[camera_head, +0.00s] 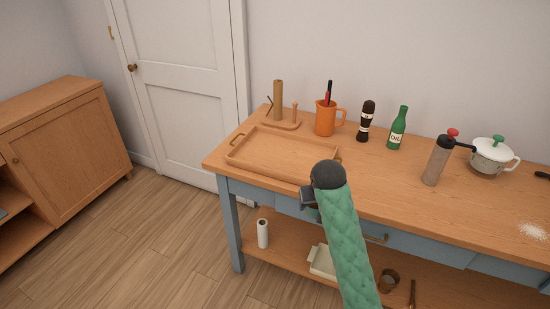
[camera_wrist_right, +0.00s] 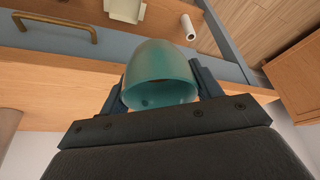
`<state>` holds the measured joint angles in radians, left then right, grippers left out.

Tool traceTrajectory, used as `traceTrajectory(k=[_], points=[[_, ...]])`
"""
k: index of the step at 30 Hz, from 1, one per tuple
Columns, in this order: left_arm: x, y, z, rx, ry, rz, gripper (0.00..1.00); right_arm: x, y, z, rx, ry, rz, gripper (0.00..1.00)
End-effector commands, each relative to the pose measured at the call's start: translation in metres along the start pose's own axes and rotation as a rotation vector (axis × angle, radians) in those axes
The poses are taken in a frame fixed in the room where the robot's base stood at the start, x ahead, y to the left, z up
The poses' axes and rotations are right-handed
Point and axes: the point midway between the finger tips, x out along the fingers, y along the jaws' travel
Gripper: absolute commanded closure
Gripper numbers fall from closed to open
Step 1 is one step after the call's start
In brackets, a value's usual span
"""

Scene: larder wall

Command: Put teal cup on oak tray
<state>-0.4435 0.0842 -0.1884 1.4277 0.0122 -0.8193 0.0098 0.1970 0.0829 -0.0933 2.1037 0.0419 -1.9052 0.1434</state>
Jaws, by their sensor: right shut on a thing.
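The oak tray (camera_head: 264,171) lies on the left part of the wooden table, with low walls and small handles. It looks empty. My right gripper (camera_head: 309,202) is by the table's front edge, just in front of the tray's near right corner. It is shut on the teal cup (camera_wrist_right: 160,65), which sits between both fingers in the right wrist view, its open mouth towards the bottom of that picture. In the head view only a sliver of the cup (camera_head: 314,213) shows; my gripper and arm hide the rest. My left gripper is not in view.
Behind the tray stand a wooden holder (camera_head: 278,102), an orange jug (camera_head: 325,118), a dark mill (camera_head: 366,121) and a green bottle (camera_head: 397,129). A grey-brown grinder (camera_head: 437,161) and a white lidded pot (camera_head: 490,157) stand right. A drawer handle (camera_head: 376,238) juts out below the tabletop.

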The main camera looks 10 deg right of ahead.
Motion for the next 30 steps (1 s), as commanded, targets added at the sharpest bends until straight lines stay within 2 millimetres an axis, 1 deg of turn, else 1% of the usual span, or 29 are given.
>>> traceTrajectory(k=[1, 5, 12, 18, 21, 24, 27, 30], points=[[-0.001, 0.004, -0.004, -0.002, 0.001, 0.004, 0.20, 0.003, 0.007, -0.016, 0.006, 0.002, 0.007, 0.62], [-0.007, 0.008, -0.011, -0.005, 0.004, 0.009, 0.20, 0.009, 0.021, -0.051, 0.026, 0.001, 0.020, 0.62], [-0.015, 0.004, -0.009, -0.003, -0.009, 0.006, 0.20, 0.013, 0.052, -0.116, 0.069, 0.000, 0.038, 0.62], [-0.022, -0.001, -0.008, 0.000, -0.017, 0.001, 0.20, 0.009, 0.081, -0.167, 0.111, 0.000, 0.048, 0.62], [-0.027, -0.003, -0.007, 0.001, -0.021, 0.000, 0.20, 0.005, 0.094, -0.189, 0.131, 0.001, 0.052, 0.62], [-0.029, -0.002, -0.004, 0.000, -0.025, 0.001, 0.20, 0.002, 0.104, -0.205, 0.147, 0.001, 0.052, 0.62], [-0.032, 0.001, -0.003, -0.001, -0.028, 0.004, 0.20, -0.001, 0.111, -0.216, 0.159, 0.001, 0.052, 0.62], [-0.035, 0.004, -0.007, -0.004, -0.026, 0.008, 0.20, -0.002, 0.114, -0.222, 0.165, 0.000, 0.053, 0.62]])
